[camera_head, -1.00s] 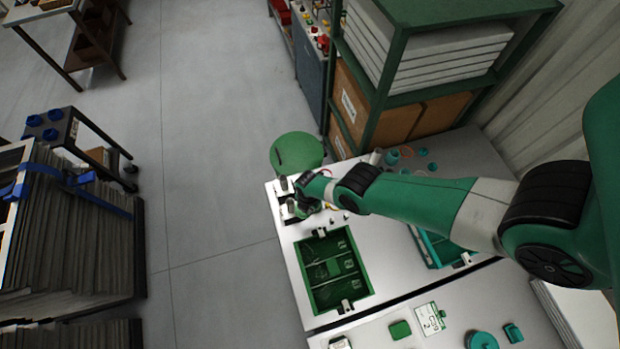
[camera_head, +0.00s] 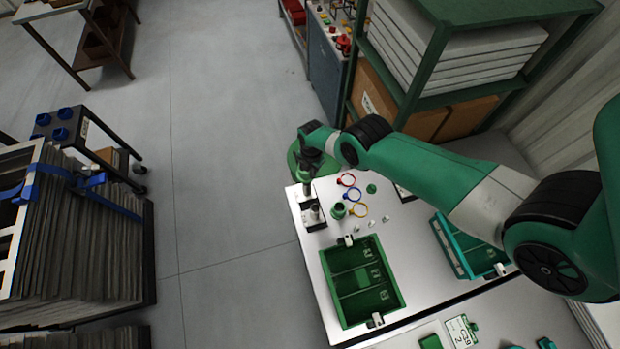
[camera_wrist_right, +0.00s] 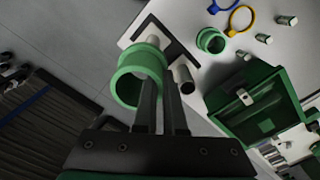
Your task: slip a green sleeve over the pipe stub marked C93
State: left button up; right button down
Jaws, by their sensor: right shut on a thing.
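My right gripper (camera_wrist_right: 165,105) is shut on a green sleeve (camera_wrist_right: 140,75), an open ring gripped at its side. In the head view my right gripper (camera_head: 312,165) is over the far end of the bench. Two pale metal pipe stubs stand on dark bases there: the far stub (camera_head: 307,188) and the near stub (camera_head: 315,210). In the wrist view one stub (camera_wrist_right: 153,41) shows just beyond the sleeve; whether it is inside the sleeve I cannot tell. The other stub (camera_wrist_right: 184,77) is bare beside the fingers. I cannot read C93 on either base. My left gripper is not in view.
A second green sleeve (camera_head: 338,210) stands loose near the stubs, beside coloured rings (camera_head: 347,179) and small metal pieces. A green compartment tray (camera_head: 341,299) and a teal bin (camera_head: 447,247) sit nearer. A green shelf (camera_head: 412,90) stands behind the bench.

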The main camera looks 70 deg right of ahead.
jog(key=shift+s+f, duration=0.1)
jog(key=shift+s, duration=0.1)
jog(key=shift+f, duration=0.2)
notch_tip(320, 180, down, 5)
jog(key=b, duration=0.5)
jog(key=shift+r, duration=0.15)
dwell(0.9)
jog(key=shift+f+b, duration=0.5)
jog(key=shift+b, duration=0.1)
jog(key=shift+f, duration=0.1)
jog(key=shift+f+b, duration=0.4)
jog(key=shift+b, duration=0.1)
jog(key=shift+f, duration=0.1)
